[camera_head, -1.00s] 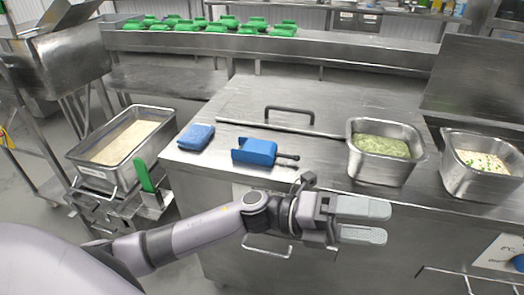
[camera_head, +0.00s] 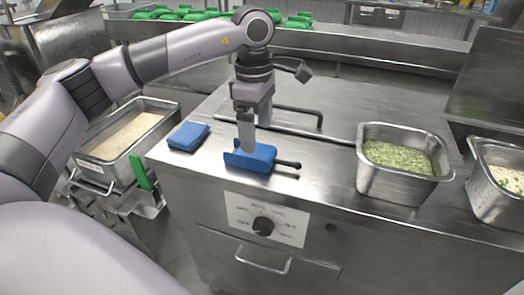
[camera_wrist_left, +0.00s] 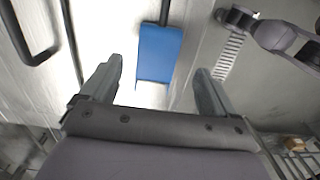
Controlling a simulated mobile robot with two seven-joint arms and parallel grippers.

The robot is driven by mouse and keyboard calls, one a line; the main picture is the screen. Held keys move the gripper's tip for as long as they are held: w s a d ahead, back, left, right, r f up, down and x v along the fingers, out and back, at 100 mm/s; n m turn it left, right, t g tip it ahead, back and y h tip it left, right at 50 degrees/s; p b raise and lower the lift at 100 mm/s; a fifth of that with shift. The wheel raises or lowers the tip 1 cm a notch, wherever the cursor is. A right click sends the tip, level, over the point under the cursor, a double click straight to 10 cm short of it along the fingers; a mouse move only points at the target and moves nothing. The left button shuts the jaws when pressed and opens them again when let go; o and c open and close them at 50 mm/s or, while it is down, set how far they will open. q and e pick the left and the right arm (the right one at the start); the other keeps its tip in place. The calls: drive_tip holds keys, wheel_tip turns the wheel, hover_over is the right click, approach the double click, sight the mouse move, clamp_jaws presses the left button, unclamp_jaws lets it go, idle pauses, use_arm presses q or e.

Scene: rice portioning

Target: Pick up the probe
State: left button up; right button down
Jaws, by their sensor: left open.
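The probe (camera_head: 262,160) looks like a blue body with a thin black stem sticking out to the right. It lies on the steel counter top near its front edge. My left gripper (camera_head: 256,138) points down over the probe, with its fingers apart and empty. The near finger covers part of the blue body. In the left wrist view the blue body (camera_wrist_left: 160,52) shows between the open fingers, its dark stem at the top. I cannot tell whether a finger touches it. My right gripper is not in view.
A blue sponge-like block (camera_head: 188,136) lies left of the probe. A steel pan of green food (camera_head: 393,190) stands to the right, with another pan (camera_head: 488,196) beyond it. A rice-filled pan (camera_head: 160,137) stands lower left.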

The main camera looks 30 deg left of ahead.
sight(262, 159)
use_arm(q)
drive_tip(key=shift+w+a+r, duration=0.1)
drive_tip(key=shift+w+a, duration=0.25)
drive_tip(key=shift+a, duration=0.2)
drive_tip(key=shift+a+f, duration=0.1)
drive_tip(key=shift+f, duration=0.2)
drive_tip(key=f, duration=0.4)
drive_tip(key=s+f, duration=0.1)
drive_tip(key=f, duration=0.1)
drive_tip(key=shift+a, duration=0.1)
drive_tip(key=shift+c, duration=0.3)
drive_tip(key=c, duration=1)
